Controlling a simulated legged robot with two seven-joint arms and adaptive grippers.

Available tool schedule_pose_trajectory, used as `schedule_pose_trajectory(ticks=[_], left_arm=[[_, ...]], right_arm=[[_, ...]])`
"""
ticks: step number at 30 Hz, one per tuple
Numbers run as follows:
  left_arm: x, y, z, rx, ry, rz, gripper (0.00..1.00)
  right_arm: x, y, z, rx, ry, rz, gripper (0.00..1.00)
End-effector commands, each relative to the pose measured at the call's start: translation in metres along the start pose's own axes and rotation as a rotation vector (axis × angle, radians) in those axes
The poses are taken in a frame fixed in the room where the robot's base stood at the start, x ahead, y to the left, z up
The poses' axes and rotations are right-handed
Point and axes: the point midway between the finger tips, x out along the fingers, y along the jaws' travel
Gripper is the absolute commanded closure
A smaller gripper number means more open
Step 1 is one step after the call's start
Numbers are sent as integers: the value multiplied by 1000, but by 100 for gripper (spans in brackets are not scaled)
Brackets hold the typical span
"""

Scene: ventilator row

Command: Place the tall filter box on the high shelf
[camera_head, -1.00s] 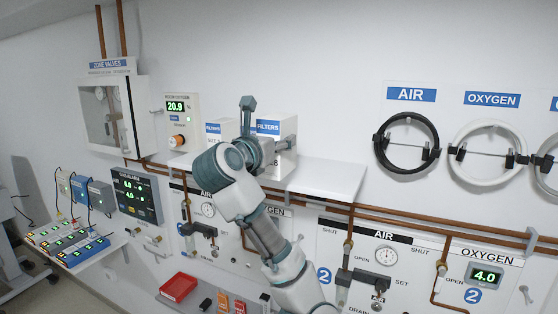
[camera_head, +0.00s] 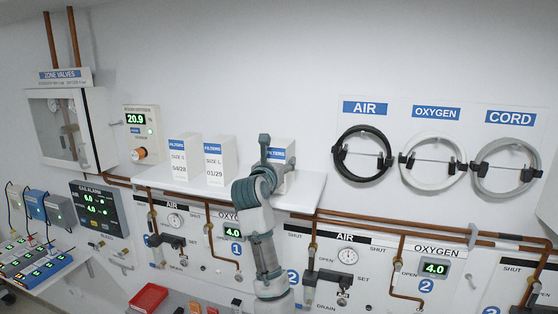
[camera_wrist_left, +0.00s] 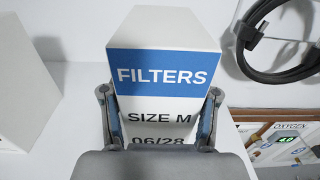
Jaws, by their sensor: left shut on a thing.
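My left gripper (camera_head: 277,160) is shut on a white filter box (camera_head: 283,147) with a blue FILTERS band. In the left wrist view this box (camera_wrist_left: 160,35) reads SIZE M, 06/28, with one finger on each side. It is upright at the right part of the white wall shelf (camera_head: 308,190). Its lower end is hidden by my gripper and wrist, so I cannot tell whether it touches the shelf. My right gripper is not in view.
Two other filter boxes (camera_head: 220,160) (camera_head: 186,158) stand on the shelf to the left, apart from the held box. A black AIR hose ring (camera_head: 340,146) hangs right of the shelf. Copper pipes (camera_head: 400,232) and gas panels lie below.

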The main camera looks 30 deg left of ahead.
Motion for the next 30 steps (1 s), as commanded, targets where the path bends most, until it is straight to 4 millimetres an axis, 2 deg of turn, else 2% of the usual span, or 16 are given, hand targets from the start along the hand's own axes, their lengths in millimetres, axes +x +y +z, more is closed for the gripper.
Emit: schedule_pose_trajectory(ticks=[10, 11, 12, 14, 25, 30], left_arm=[[0, 3, -4, -2, -1, 0, 87], [0, 3, -5, -2, 0, 0, 38], [0, 3, -4, -2, 0, 0, 28], [0, 3, -4, -2, 0, 0, 15], [0, 3, -2, -1, 0, 0, 15], [-26, 2, -5, -3, -5, -1, 15]], right_arm=[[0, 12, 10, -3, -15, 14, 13], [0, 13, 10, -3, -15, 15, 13], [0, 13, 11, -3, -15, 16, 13], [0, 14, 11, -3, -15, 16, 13], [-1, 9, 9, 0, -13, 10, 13], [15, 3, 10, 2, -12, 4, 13]])
